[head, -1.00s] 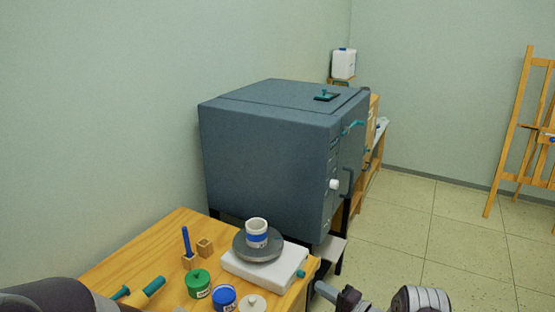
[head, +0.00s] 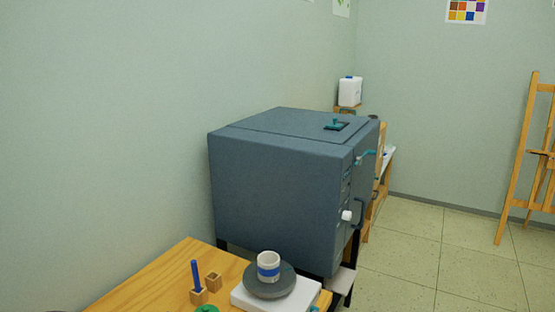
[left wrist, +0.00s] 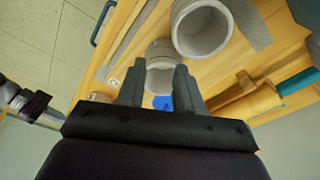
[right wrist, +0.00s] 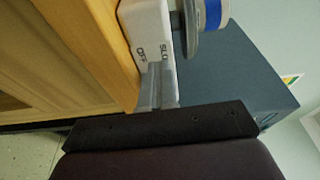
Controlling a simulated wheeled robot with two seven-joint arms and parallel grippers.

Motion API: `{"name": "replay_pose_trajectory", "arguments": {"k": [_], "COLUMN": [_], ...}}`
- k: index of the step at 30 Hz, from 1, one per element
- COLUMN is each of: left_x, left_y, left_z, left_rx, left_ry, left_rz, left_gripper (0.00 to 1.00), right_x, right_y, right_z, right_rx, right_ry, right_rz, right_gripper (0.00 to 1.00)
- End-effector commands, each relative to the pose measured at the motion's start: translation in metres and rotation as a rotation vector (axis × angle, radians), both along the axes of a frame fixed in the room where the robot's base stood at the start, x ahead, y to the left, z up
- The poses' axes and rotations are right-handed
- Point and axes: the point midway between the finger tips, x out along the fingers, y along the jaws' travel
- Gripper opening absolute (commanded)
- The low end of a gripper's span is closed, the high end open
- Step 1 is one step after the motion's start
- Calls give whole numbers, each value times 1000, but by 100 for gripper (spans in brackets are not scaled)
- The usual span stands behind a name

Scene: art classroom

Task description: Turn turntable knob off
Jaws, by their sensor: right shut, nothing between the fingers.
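The turntable is a white base (head: 243,300) with a grey disc (head: 286,290) on top, at the bottom of the head view. A white cup with a blue band (head: 268,266) stands on the disc. The teal knob (head: 315,309) barely shows at the base's right edge. In the right wrist view, the base (right wrist: 145,25) carries the labels "OFF" and "SLO". My right gripper (right wrist: 162,72) is shut and empty, its fingertips close to those labels; contact cannot be told. The knob is not visible there. My left gripper (left wrist: 158,75) is open over a wooden surface.
A large dark blue kiln (head: 285,190) stands behind the table (head: 165,275). The left wrist view shows a large grey cylinder (left wrist: 203,32). Tiled floor lies right.

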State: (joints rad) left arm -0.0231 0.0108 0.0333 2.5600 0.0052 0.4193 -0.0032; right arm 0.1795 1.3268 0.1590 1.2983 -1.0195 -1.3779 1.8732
Motion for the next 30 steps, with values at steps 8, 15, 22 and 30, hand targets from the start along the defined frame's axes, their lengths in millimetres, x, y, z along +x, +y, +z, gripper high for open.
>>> {"name": "replay_pose_trajectory", "arguments": {"k": [8,15,22,30], "left_x": [0,0,1,0], "left_y": [0,0,0,0], "left_z": [-9,-16,-22,-32], "left_rx": [0,0,0,0], "left_ry": [0,0,-3,1], "left_rz": [0,0,0,0], "left_gripper": [35,35,35,35], "right_x": [0,-1,-1,-1], "right_y": [-1,-1,0,-1], "right_z": [-6,-10,-14,-19], "right_rx": [0,-1,0,1], "right_ry": [0,1,0,1], "right_rz": [-5,-4,-3,-3], "right_gripper": [0,0,0,0]}}
